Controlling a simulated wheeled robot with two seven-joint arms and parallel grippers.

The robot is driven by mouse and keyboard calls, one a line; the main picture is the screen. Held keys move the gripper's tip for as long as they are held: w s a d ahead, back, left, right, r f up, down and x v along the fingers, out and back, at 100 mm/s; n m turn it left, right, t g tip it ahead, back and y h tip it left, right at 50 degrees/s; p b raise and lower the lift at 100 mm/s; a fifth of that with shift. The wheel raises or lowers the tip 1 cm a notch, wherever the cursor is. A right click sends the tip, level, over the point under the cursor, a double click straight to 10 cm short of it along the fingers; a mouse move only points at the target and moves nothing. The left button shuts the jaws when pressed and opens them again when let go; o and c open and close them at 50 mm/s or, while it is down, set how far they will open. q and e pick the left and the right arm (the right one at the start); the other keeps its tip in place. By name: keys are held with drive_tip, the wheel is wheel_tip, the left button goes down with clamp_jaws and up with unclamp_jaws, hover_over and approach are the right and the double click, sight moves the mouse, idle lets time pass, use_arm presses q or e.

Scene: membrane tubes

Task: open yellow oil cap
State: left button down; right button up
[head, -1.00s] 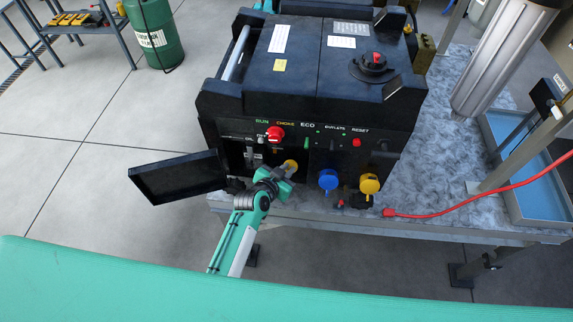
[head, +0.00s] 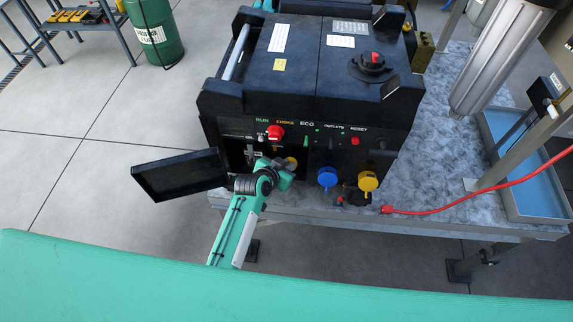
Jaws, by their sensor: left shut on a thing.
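The black generator (head: 300,85) stands on a grey marbled table. Its small front door (head: 180,174) hangs open to the left, exposing a recess under the control panel. The yellow oil cap (head: 291,162) sits at the recess, partly hidden by my left gripper. My left gripper (head: 286,170) is at the cap and shut on it; the fingertips are small and partly hidden. I cannot tell whether the cap is free of its seat. My right gripper is not in view.
A blue cap (head: 327,178) and another yellow cap (head: 368,181) are on the front, right of my gripper. A red cable (head: 470,205) crosses the table at right. A grey cylinder (head: 500,60) and a blue tray (head: 525,165) stand further right.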

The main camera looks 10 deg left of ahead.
use_arm(q)
drive_tip(key=c, duration=1.5)
unclamp_jaws()
drive_tip(key=b+v, duration=0.4)
drive_tip(key=v, duration=0.9)
drive_tip(key=shift+s+a+r, duration=0.15)
drive_tip(key=shift+s+r, duration=0.1)
drive_tip(key=shift+s, duration=0.05)
